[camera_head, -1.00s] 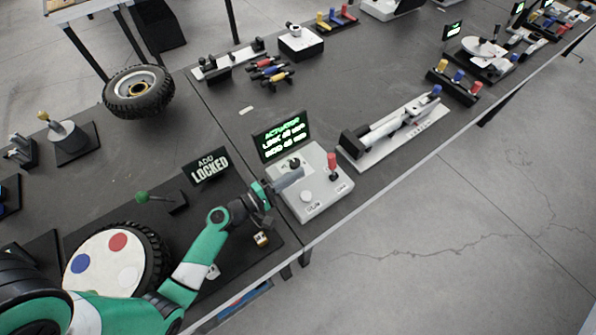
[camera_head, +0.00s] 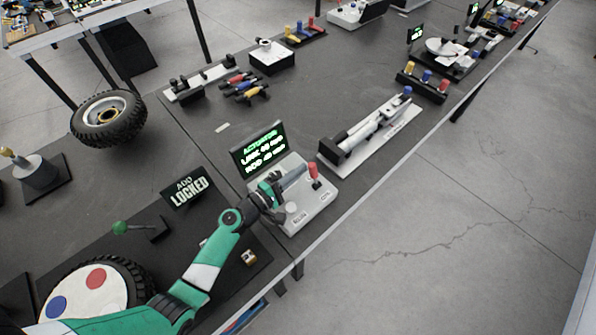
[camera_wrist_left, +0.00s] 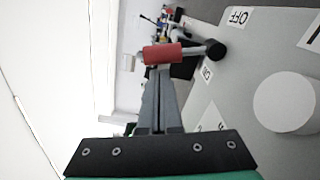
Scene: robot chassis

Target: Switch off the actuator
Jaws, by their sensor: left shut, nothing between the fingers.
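The actuator's control box (camera_head: 322,198) is pale grey and stands near the table's front edge. Its black screen (camera_head: 260,148) shows green text starting with "ACTUATOR". A red-handled lever (camera_head: 314,169) rises from the box's right part; its red handle (camera_wrist_left: 162,54) also shows in the left wrist view, with its black pivot beside the OFF label (camera_wrist_left: 237,16) and ON label (camera_wrist_left: 207,73). My left gripper (camera_head: 303,170) is shut and empty over the box, its tips right by the red handle. I cannot tell whether they touch it. My right gripper is out of view.
A white round knob (camera_wrist_left: 285,102) sits on the box near my left fingers. A black "LOCKED" sign (camera_head: 188,188) stands left of the box. A linear actuator on a white base (camera_head: 383,145) lies to the right. The floor beyond the front edge is clear.

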